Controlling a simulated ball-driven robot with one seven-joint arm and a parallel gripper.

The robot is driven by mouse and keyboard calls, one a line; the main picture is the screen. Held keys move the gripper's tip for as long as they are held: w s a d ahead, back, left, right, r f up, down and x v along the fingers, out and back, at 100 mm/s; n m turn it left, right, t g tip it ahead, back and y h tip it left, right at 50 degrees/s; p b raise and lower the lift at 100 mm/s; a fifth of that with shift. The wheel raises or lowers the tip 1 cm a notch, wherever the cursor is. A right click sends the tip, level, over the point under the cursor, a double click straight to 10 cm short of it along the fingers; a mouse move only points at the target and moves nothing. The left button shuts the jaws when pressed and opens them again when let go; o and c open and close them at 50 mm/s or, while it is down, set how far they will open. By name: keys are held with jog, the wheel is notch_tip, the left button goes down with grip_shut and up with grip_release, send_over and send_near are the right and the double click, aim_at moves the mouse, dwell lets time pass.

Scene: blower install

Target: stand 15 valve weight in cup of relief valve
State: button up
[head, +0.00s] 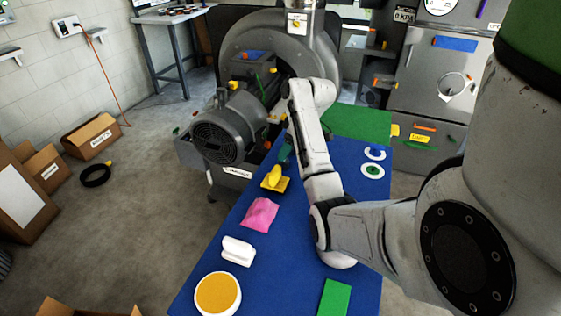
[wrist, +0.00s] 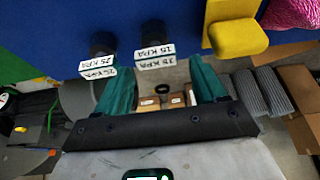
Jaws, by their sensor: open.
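In the wrist view, a dark weight (wrist: 153,32) with a white label that seems to read 15 KPA (wrist: 155,58) stands on the blue bench top. A similar dark weight (wrist: 102,42) with a 25 KPA label stands to its left. My gripper (wrist: 163,78) is open, its teal fingers apart to either side of the 15 weight's label. I cannot tell how close they are to the weight. In the head view, my gripper (head: 286,152) shows partly at the bench's far left edge. The weights are not clear there. I cannot make out the relief valve's cup.
The blue bench (head: 215,278) carries a yellow piece (head: 274,180), a pink cloth (head: 260,214), a white block (head: 238,250) and a round orange-topped container (head: 218,294). A grey blower (head: 232,130) stands beyond. A green mat (head: 360,124) covers the bench's far end. Boxes lie on the floor at left.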

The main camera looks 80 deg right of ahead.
jog(key=shift+s+d+p+x, duration=0.15)
jog(key=shift+p+x, duration=0.1)
jog(key=shift+x, duration=1.3)
jog(key=shift+s+d+p+x, duration=0.1)
jog(key=shift+p+x, duration=0.15)
jog(key=shift+x, duration=1.3)
jog(key=shift+f, duration=0.1)
jog(key=c, duration=0.9)
jog(key=shift+c, duration=0.3)
